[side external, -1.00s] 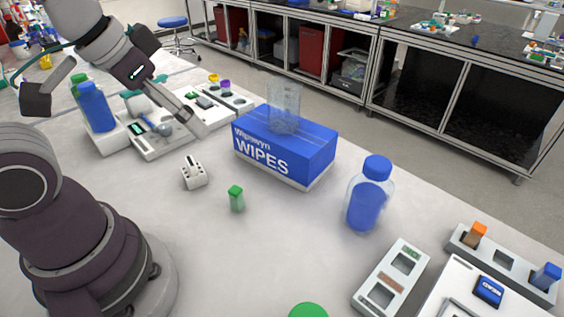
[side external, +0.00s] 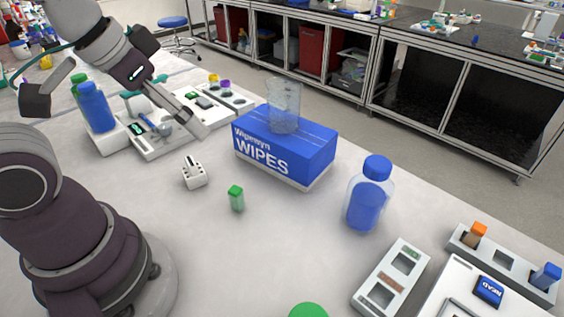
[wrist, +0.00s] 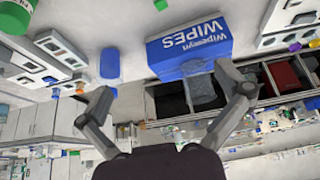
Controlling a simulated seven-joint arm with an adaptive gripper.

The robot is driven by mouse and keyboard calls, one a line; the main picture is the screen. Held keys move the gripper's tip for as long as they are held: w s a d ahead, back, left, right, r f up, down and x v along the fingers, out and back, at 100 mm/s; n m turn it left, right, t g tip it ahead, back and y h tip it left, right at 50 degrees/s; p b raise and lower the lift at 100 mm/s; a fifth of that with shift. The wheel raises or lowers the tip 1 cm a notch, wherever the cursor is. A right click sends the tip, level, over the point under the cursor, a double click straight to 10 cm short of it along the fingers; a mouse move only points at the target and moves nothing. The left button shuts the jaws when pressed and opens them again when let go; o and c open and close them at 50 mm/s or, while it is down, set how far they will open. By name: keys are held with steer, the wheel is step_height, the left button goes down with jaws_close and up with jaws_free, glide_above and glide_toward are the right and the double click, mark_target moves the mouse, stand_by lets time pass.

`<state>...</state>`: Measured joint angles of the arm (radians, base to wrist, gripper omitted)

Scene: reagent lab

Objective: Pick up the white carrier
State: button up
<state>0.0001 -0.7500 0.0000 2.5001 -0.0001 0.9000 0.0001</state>
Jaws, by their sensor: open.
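A small white slotted piece (side external: 193,172), which may be the white carrier, stands on the bench left of the wipes box in the side view. A longer pale carrier with square openings (side external: 392,279) lies at the front right; I cannot tell which of the two the task means. My gripper (side external: 191,119) is raised above the bench, behind the small white piece and left of the box, apart from both. In the wrist view my gripper (wrist: 165,78) has its fingers spread wide with nothing held. I cannot make out the small white piece in the wrist view.
The blue wipes box (side external: 285,152) carries a clear beaker (side external: 283,106). A green-capped vial (side external: 236,199) and blue bottle (side external: 368,194) stand in front. Another rack (side external: 505,263) is at right, white equipment (side external: 165,140) at back left. The bench around the vial is clear.

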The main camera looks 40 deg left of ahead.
steer(key=c, duration=0.4)
steer(key=shift+c, duration=0.2)
steer(key=n+g, duration=0.5)
steer(key=n, duration=1)
glide_above(190, 161)
steer(key=f, duration=0.9)
steer(key=shift+w+d, duration=0.15)
steer(key=shift+d, duration=0.25)
steer(key=shift+g, duration=0.3)
steer(key=f, duration=0.7)
steer(key=a+f, duration=0.1)
steer(key=f, duration=0.3)
steer(key=shift+f, duration=0.15)
